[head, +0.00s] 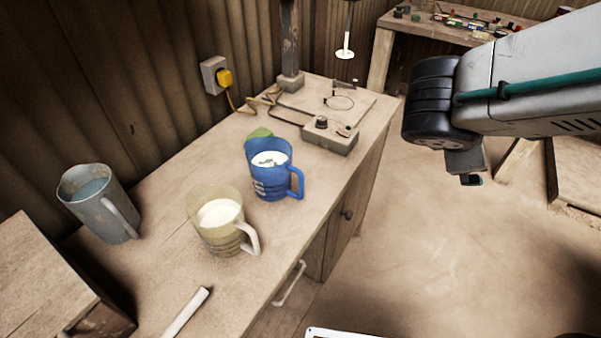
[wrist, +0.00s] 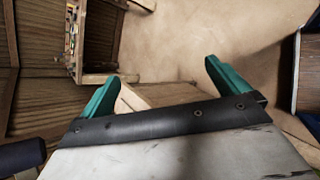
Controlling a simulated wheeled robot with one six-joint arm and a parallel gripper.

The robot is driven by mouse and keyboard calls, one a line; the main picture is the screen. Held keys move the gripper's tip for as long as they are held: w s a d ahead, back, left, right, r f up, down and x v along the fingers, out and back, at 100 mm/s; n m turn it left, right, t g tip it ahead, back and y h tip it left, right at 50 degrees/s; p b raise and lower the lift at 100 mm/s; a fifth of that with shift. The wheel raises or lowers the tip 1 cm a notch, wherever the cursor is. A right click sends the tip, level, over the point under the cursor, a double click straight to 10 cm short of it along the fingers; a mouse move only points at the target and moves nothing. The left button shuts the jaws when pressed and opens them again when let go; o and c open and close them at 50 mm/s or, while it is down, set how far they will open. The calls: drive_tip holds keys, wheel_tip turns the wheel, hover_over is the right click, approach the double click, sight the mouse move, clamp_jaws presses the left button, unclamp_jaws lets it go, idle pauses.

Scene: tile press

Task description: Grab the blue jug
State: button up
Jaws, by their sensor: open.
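The blue jug (head: 262,178) stands upright on the wooden workbench (head: 165,255), holds something white, and has its handle toward the right. A pale yellowish translucent jug (head: 213,222) with white contents stands in front of it, to the left. A grey jug (head: 98,205) stands at the far left. My gripper (head: 471,179) hangs over the floor, right of the bench and well apart from the blue jug. In the wrist view my gripper (wrist: 158,82) shows two green fingers spread apart with nothing between them. The blue jug is not recognisable in the wrist view.
Behind the blue jug are a green object (head: 259,133) and a press stand with a control box (head: 330,134). A white rod (head: 187,312) lies near the bench front. A cluttered table (head: 440,27) stands at the back.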

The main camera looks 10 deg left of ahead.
drive_tip(key=w+a+f+n+t+y, duration=0.1)
drive_tip(key=w+a+n+t+y, duration=0.1)
drive_tip(key=a+n, duration=0.4)
drive_tip(key=w+a+f+n+t+y, duration=0.1)
drive_tip(key=a+f+n+t, duration=0.2)
drive_tip(key=a, duration=0.6)
drive_tip(key=n+y, duration=0.8)
drive_tip(key=n, duration=0.5)
approach(268, 145)
drive_tip(key=x, duration=0.4)
drive_tip(key=shift+w+f, duration=0.15)
drive_tip(key=shift+f, duration=0.25)
drive_tip(key=c, duration=1.7)
drive_tip(key=shift+r, duration=0.2)
